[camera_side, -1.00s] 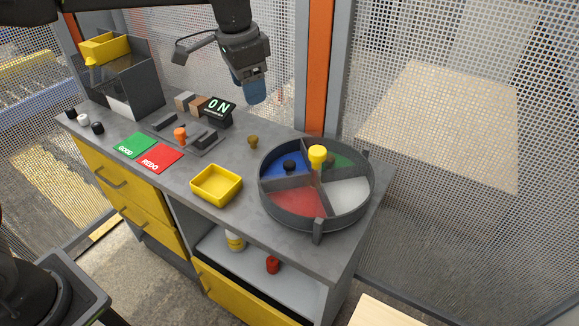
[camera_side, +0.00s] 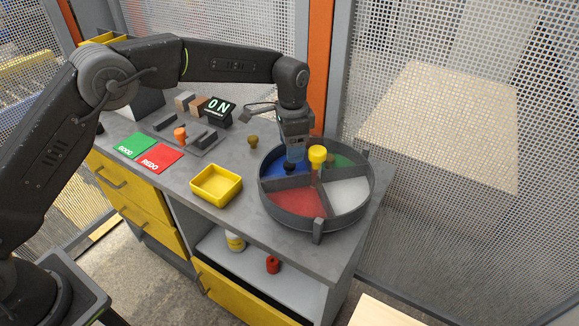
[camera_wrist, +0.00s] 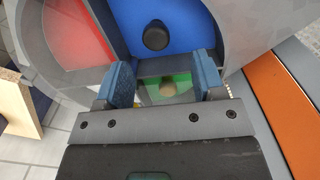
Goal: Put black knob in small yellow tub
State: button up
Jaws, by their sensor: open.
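A black knob (camera_wrist: 155,36) lies in the blue compartment of the round divided tray (camera_side: 264,192). In the side view the knob (camera_side: 289,167) is partly hidden under my gripper (camera_side: 293,158). In the wrist view my gripper (camera_wrist: 165,80) is open and empty, its blue fingers apart over the tray. The knob shows beyond the fingertips, not between them. The small yellow tub (camera_side: 216,186) stands empty on the grey bench, left of the tray.
A yellow knob (camera_side: 317,155) stands tall at the tray's centre. A brownish knob (camera_wrist: 168,89) is in the green compartment. An olive knob (camera_side: 253,140) stands on the bench behind the tub. Green and red cards (camera_side: 158,158) and an orange knob (camera_side: 180,134) are further left.

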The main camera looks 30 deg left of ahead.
aim_at(289, 168)
jog(key=shift+s+f, duration=0.2)
jog(key=shift+f, duration=1.25)
jog(key=shift+s+f, duration=0.15)
jog(key=shift+f, duration=1.3)
jog(key=shift+c, duration=0.4)
jog(key=c, duration=1)
jog(key=shift+r, duration=0.2)
